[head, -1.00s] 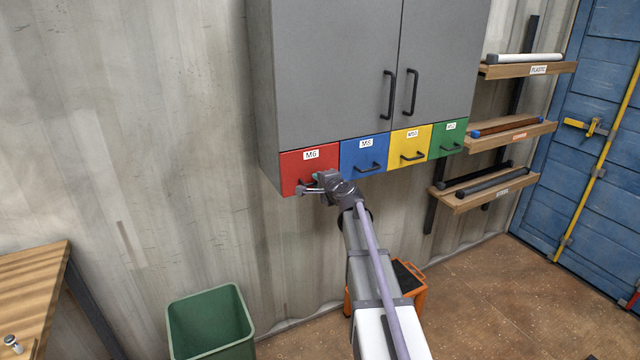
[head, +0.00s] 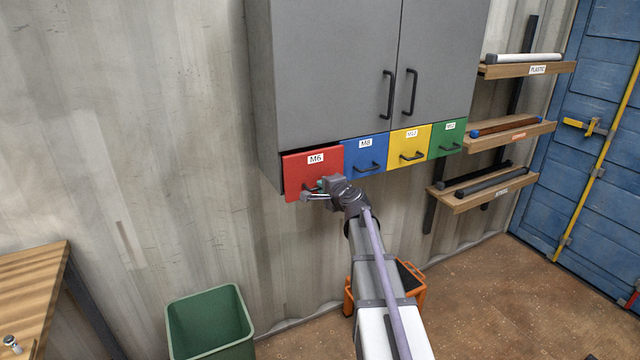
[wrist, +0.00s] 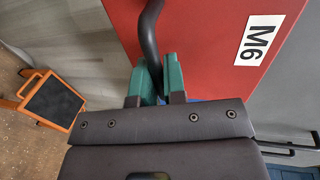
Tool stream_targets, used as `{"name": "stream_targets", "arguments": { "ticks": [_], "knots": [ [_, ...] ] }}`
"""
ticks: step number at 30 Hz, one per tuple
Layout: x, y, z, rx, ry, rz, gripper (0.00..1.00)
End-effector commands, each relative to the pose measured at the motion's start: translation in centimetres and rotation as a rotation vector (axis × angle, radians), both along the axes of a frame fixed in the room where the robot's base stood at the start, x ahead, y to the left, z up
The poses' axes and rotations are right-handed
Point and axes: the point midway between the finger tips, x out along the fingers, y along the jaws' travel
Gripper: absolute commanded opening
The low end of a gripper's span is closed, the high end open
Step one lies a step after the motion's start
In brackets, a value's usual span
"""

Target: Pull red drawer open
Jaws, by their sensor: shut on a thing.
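The red drawer (head: 314,170) labelled M6 is at the lower left of the grey cabinet. Its front stands a little out from the cabinet, with a dark gap along its top and left edges. My gripper (head: 313,190) is at the lower part of the red front. In the wrist view, the green fingertips of my gripper (wrist: 156,82) are closed around the dark handle (wrist: 150,30) of the red drawer (wrist: 200,45). In the head view the handle is mostly hidden by my gripper.
The blue drawer (head: 366,155), yellow drawer (head: 410,147) and green drawer (head: 447,139) are shut alongside. Grey cabinet doors (head: 335,70) are above. A green bin (head: 210,325) and an orange step stool (head: 412,283) stand below. Wall shelves (head: 490,190) are at right.

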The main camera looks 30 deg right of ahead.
Motion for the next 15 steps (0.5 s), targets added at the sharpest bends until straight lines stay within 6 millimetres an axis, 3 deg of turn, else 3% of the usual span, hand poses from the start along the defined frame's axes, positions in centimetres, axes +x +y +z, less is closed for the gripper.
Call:
{"name": "stream_targets", "arguments": {
  "ticks": [9, 15],
  "knots": [
    [-8.1, 0.0, 0.0, 0.001, 0.0, -0.002, 0.0],
    [-11.4, -0.1, 0.0, 0.0, 0.0, -0.001, 0.0]
  ]
}}
